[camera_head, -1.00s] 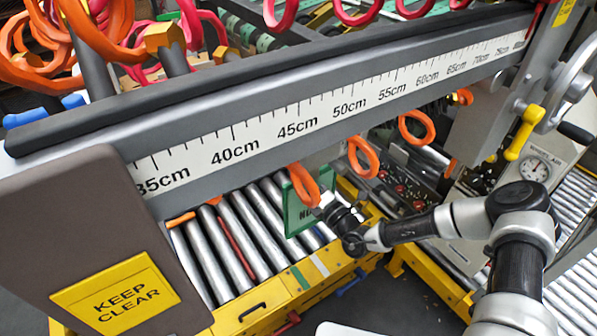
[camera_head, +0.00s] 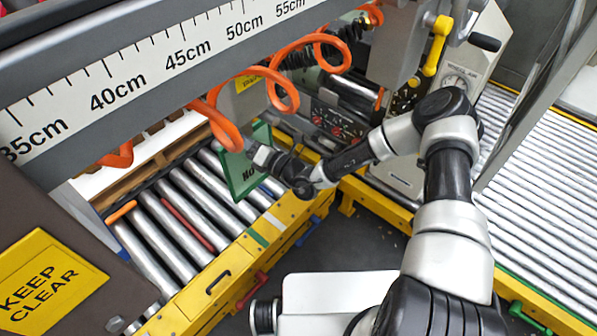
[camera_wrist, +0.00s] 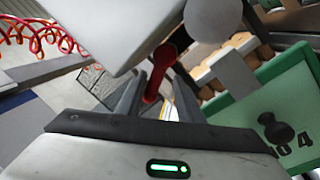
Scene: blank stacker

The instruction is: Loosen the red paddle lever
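The red paddle lever (camera_wrist: 160,72) shows in the wrist view, hanging below a pale grey block. Its lower end lies between the two dark fingers of my gripper (camera_wrist: 156,98). The fingers are apart, with a gap visible beside the lever; I cannot tell whether either touches it. In the head view my gripper (camera_head: 262,156) is beside the green sign (camera_head: 240,172), below the ruler beam. I cannot make out this lever in the head view.
Orange coiled hoses (camera_head: 283,85) hang close above my gripper. The roller bed (camera_head: 170,222) with its yellow frame lies below and left. A green panel (camera_wrist: 270,110) stands close on the right in the wrist view. Open floor lies in front of the yellow frame.

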